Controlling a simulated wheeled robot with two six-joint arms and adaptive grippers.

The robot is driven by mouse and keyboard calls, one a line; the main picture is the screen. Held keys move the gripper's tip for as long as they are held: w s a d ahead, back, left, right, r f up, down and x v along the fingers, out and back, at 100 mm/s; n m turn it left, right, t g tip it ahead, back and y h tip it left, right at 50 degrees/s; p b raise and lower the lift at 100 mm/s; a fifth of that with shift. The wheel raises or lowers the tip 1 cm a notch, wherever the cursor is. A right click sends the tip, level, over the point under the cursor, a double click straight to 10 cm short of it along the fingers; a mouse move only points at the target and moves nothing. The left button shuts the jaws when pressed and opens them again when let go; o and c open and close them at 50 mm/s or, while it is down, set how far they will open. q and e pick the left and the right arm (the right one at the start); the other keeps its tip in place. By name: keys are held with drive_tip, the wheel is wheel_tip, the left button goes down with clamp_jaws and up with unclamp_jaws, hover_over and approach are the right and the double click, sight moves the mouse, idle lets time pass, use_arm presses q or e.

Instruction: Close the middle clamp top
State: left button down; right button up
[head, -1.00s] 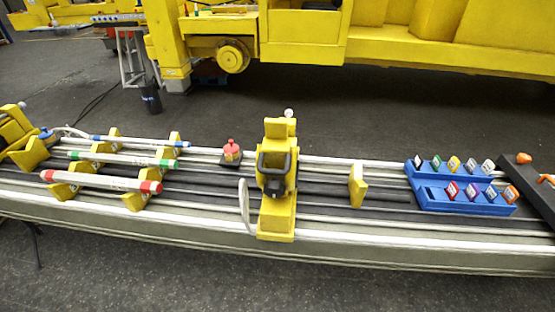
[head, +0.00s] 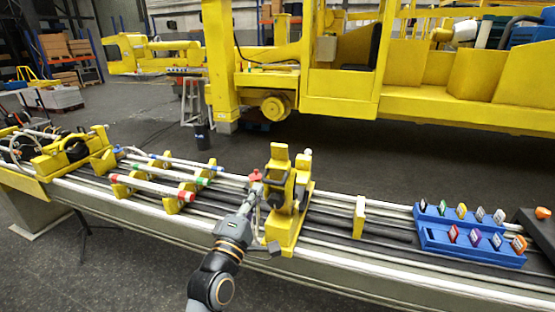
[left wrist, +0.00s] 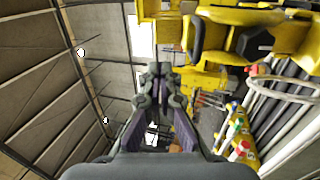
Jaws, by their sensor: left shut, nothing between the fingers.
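The middle clamp (head: 290,228) is yellow and stands on the rail bench near the centre of the head view. Its top (head: 280,156), with a black handle, stands upright beside another yellow upright (head: 304,165), so the clamp looks open. In the left wrist view, yellow clamp parts with a black handle (left wrist: 197,38) fill the upper right. My left gripper (head: 257,184) is just left of the clamp, with its fingers pointing up; contact cannot be told. In the left wrist view its fingers (left wrist: 160,70) are together and empty. My right gripper is out of view.
Red-, green- and blue-ended tubes (head: 155,187) lie on yellow holders to the left. A red-topped piece (head: 256,174) is partly hidden behind my left gripper. A yellow block (head: 359,217) and blue tray (head: 470,240) are to the right. Another yellow clamp (head: 75,152) is far left.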

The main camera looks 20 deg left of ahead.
sight(277, 149)
use_arm(q)
drive_tip(key=p+x, duration=0.5)
drive_tip(key=x, duration=0.7)
drive_tip(key=shift+w+r+p, duration=0.2)
drive_tip(key=shift+w+p, duration=0.05)
drive_tip(key=shift+p, duration=0.15)
drive_tip(key=shift+w, duration=0.6)
